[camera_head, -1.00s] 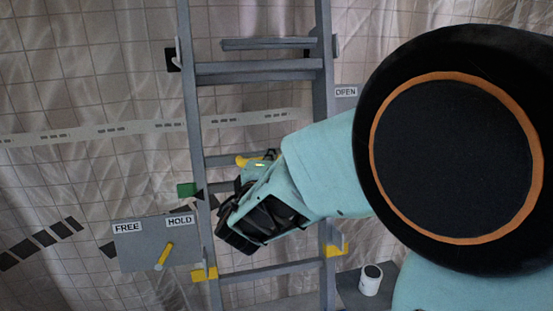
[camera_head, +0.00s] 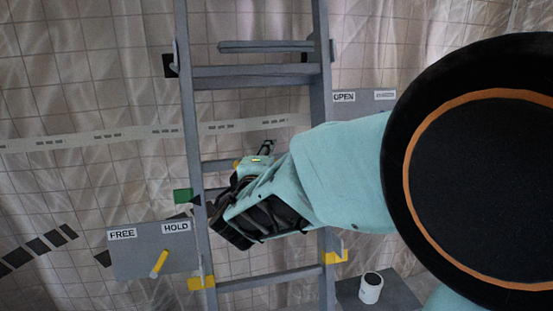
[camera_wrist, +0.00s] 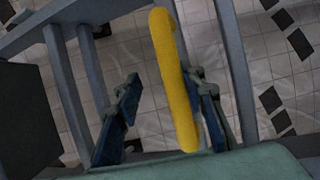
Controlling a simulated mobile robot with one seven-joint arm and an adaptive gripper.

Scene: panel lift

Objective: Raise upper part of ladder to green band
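The grey ladder (camera_head: 189,120) stands upright in the head view, with two rails and several rungs. A green band (camera_head: 183,196) is beside its left rail, with a small dark pointer (camera_head: 198,199) at about its height. In the wrist view, a yellow bar (camera_wrist: 173,75) runs lengthwise between the fingers of my gripper (camera_wrist: 160,115), nearer the right one. The blue-padded fingers stand apart, with a gap on the left; contact on the right is unclear. In the head view, my wrist covers the ladder's middle and hides the fingertips and most of the yellow bar.
A grey panel (camera_head: 130,262) marked FREE and HOLD, with a yellow lever (camera_head: 159,263), is at lower left. Yellow brackets (camera_head: 202,284) sit low on the rails. A white cup (camera_head: 371,288) stands at lower right. A panel marked OPEN (camera_head: 344,98) is behind on the right.

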